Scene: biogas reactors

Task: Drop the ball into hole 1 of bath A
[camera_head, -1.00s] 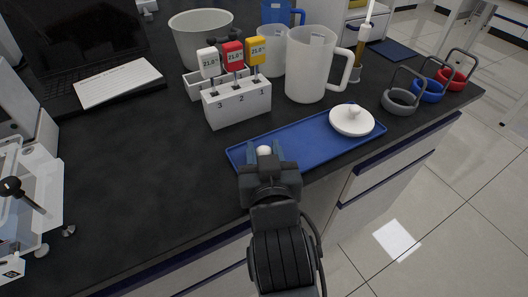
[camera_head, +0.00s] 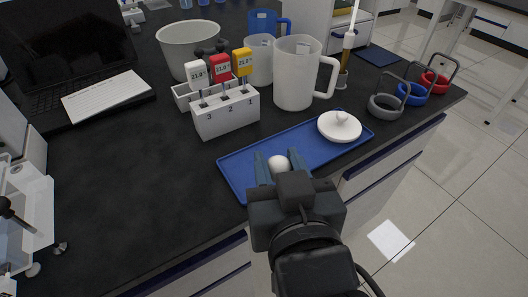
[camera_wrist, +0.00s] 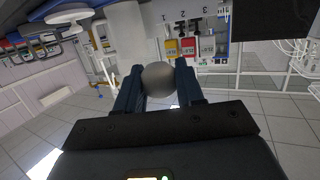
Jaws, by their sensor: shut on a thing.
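My gripper (camera_head: 273,166) is shut on a pale round ball (camera_head: 279,163), which sits between its two blue fingers. In the head view the ball shows over the blue tray. The wrist view, which is upside down, also shows the ball (camera_wrist: 158,78) between the fingertips, appearing apart from the tray. No label reading bath A can be made out. A partly cut-off clear and white apparatus (camera_head: 22,225) stands at the left edge; I cannot tell whether it is the bath, and no hole shows on it.
The blue tray (camera_head: 237,172) carries a white knobbed lid (camera_head: 340,126). Behind are a white rack (camera_head: 228,117) numbered 3, 2, 1 with tagged items, a pitcher (camera_head: 296,85) and a tub (camera_head: 180,50). Coloured rings (camera_head: 386,106) stand right.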

